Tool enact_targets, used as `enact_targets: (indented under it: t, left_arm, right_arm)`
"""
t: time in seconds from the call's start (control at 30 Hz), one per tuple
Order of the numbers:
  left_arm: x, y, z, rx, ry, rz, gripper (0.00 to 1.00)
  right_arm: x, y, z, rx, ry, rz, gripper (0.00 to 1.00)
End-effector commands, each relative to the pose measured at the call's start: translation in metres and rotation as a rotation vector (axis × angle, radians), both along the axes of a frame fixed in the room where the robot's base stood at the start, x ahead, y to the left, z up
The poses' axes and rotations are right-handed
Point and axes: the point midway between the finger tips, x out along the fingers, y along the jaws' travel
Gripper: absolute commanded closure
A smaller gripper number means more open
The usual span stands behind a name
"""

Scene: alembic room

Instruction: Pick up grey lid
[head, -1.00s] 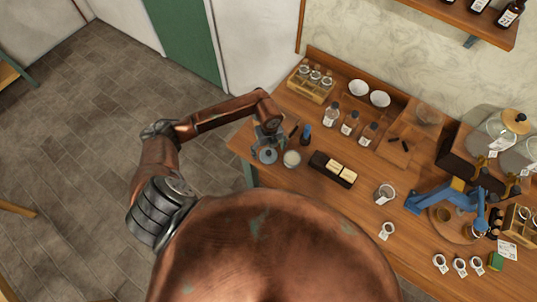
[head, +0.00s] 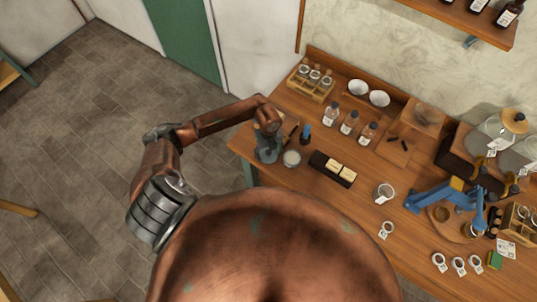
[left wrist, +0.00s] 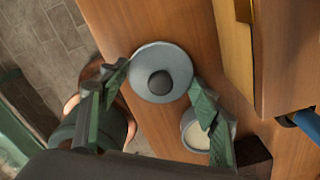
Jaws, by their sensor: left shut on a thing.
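The grey lid (left wrist: 153,84) is a round disc with a dark knob in its middle, near the left edge of the wooden table in the left wrist view. My left gripper (left wrist: 160,78) has its green fingers on opposite sides of the lid's rim and is shut on it. In the head view my left gripper (head: 267,150) is low over the table's left end and mostly hides the lid. I cannot tell whether the lid rests on the table. My right gripper is not in view.
An open jar with pale contents (head: 291,158) stands close to the right of my left gripper; it also shows in the left wrist view (left wrist: 198,134). A blue-topped item (head: 305,132), a dark tray with pale blocks (head: 333,169) and bottles (head: 349,123) stand farther right.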

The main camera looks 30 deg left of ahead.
Motion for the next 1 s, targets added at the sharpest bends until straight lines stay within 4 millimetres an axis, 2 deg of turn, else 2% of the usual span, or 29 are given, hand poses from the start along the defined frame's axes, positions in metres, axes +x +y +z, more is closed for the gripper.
enact_targets:
  t: [0.13,0.37,0.57,0.7,0.97,1.0]
  left_arm:
    - [0.000,0.000,0.000,0.000,0.000,0.000,0.66]
    - [0.000,0.000,0.001,-0.001,-0.001,0.000,0.66]
    - [0.001,0.000,0.012,0.000,-0.003,-0.002,0.66]
    - [-0.001,-0.001,0.034,0.001,-0.003,-0.004,0.66]
    - [-0.049,-0.019,0.093,0.000,-0.004,-0.007,0.66]
    - [-0.060,-0.023,0.096,0.001,-0.002,-0.007,0.66]
  right_arm:
    - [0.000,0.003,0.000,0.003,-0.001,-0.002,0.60]
    - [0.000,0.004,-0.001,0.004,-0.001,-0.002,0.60]
    - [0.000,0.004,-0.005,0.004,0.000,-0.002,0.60]
    - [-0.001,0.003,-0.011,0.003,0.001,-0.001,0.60]
    - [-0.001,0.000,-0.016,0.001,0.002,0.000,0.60]
    - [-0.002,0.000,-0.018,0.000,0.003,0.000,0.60]
